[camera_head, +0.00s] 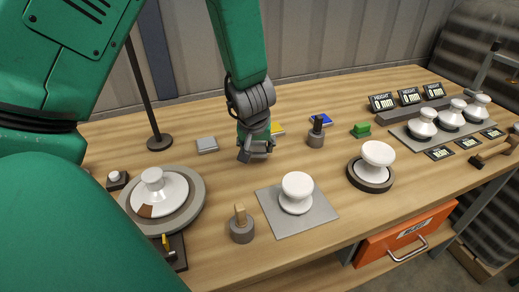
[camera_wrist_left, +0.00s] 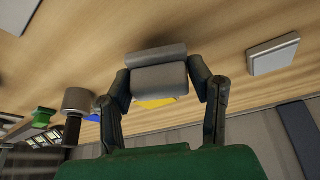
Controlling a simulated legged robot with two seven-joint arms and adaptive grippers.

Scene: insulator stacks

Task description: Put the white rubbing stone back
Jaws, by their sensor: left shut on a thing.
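My left gripper (camera_head: 255,150) is above the back middle of the table, pointing down. In the left wrist view its fingers (camera_wrist_left: 160,85) are shut on a grey block (camera_wrist_left: 158,76), which looks shaded; I cannot tell its true colour or whether it is the white rubbing stone. A flat pale grey pad (camera_head: 207,144) lies on the table left of the gripper; it also shows in the wrist view (camera_wrist_left: 273,56). A yellow pad (camera_head: 277,128) is just behind the gripper, partly hidden by it. My right gripper is not in view.
A blue pad (camera_head: 321,119), a grey cup with a dark handle (camera_head: 316,135) and a green block (camera_head: 361,130) are to the right. White insulators stand on a turntable (camera_head: 197,204), a grey plate (camera_head: 325,212) and a dark ring (camera_head: 371,184). A dark pole (camera_head: 140,90) rises at back left.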

